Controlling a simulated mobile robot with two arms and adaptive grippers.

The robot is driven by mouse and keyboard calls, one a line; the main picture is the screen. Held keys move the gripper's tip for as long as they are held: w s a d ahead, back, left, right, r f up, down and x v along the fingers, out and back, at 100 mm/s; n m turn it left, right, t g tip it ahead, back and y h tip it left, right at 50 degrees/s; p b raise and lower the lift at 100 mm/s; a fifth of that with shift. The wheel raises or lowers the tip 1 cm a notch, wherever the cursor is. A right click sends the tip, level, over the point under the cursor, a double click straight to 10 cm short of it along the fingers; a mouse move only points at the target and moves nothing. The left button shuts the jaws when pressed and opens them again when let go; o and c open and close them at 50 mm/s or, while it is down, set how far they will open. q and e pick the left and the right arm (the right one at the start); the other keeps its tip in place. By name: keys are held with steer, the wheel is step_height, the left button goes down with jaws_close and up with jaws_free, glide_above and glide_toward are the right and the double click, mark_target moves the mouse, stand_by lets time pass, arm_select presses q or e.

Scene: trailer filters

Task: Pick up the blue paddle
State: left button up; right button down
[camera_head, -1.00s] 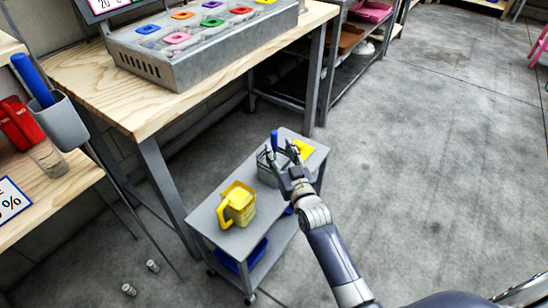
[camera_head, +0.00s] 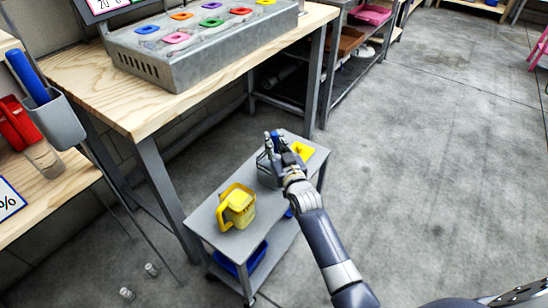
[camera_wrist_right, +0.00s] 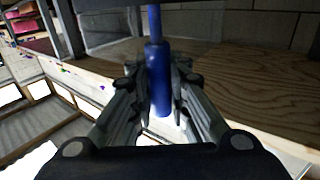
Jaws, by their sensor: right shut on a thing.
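The blue paddle (camera_wrist_right: 159,75) stands upright between the fingers of my right gripper (camera_wrist_right: 160,85) in the right wrist view, its thick blue handle toward the camera. The fingers are shut on the handle. In the head view my right gripper (camera_head: 274,143) is over the grey holder (camera_head: 265,172) at the far end of the small grey cart (camera_head: 215,235). Only a bit of the paddle's blue shows there, and its lower end is hidden. I cannot tell whether it is clear of the holder. My left gripper is not in view.
A yellow jug (camera_head: 237,207) stands on the cart, and a yellow item (camera_head: 303,150) lies beside my gripper. A wooden workbench (camera_head: 130,105) with a metal box (camera_head: 190,62) stands behind. A grey cup (camera_head: 58,122) holding a blue-handled item is at left. Floor at right is clear.

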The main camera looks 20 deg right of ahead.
mark_target(274, 133)
steer(key=shift+r, duration=0.1)
steer(key=shift+r, duration=0.35)
step_height(274, 133, up, 3)
steer(key=shift+p, duration=0.8)
step_height(274, 133, up, 5)
steer(key=shift+f+p, duration=0.1)
steer(key=shift+p, duration=0.6)
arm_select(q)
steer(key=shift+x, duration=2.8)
arm_select(e)
steer(key=shift+r, duration=0.7)
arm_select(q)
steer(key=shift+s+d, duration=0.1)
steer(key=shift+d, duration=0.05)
arm_select(e)
steer(key=shift+r, duration=0.1)
